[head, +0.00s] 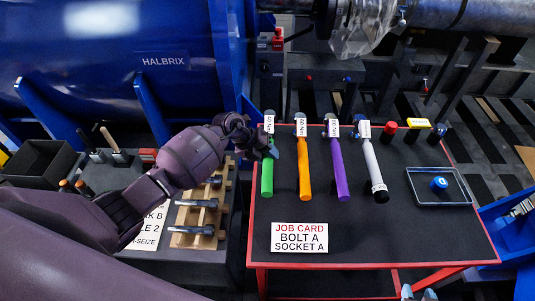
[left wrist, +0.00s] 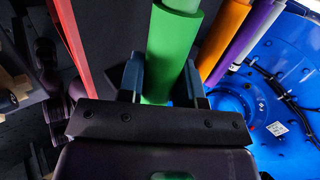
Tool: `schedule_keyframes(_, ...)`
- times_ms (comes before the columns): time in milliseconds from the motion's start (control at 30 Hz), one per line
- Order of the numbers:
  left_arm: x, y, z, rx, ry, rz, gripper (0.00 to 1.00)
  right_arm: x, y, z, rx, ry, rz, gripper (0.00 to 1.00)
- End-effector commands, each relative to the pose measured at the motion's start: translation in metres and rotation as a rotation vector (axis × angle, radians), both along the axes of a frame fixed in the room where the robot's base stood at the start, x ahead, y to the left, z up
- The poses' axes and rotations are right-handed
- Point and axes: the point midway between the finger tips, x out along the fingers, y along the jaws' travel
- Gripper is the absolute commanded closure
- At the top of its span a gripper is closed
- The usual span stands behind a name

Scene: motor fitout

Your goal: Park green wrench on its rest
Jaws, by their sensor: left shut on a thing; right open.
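The green wrench (head: 267,178) has a green handle and a white label near its upper end. It is first from the left in a row of wrenches on the red-edged cart. My left gripper (head: 269,148) reaches in from the left and is shut on it, near the top of the handle. In the left wrist view, the green handle (left wrist: 172,50) runs between the two fingers. Its rest is not clearly visible, and I cannot tell whether the wrench touches the cart.
Orange (head: 304,172), purple (head: 338,170) and white (head: 374,170) wrenches stand close to the right. A job card (head: 299,237) and a tray (head: 412,188) with a blue socket (head: 438,184) share the cart. A wooden rack (head: 188,240) lies left. The cart's front right is clear.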

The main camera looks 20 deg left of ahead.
Motion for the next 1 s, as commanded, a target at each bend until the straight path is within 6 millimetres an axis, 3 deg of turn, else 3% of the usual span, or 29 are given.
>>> schedule_keyframes(467,0.001,-0.001,-0.007,-0.001,-0.004,-0.001,1.00,0.006,0.001,-0.002,0.000,-0.011,0.004,0.57)
schedule_keyframes(500,0.001,0.000,-0.007,-0.002,-0.004,-0.001,0.62,0.006,0.001,-0.002,0.000,-0.011,0.004,0.57)
schedule_keyframes(633,0.001,0.000,-0.007,-0.001,-0.003,-0.001,0.42,0.006,0.001,-0.002,0.000,-0.011,0.004,0.57)
schedule_keyframes(667,0.001,0.000,-0.007,-0.001,-0.003,-0.001,0.38,0.006,0.001,-0.002,0.000,-0.010,0.004,0.57)
schedule_keyframes(1000,-0.001,0.000,-0.010,0.001,0.003,0.000,0.38,-0.002,0.000,-0.006,-0.001,0.004,0.000,0.57)
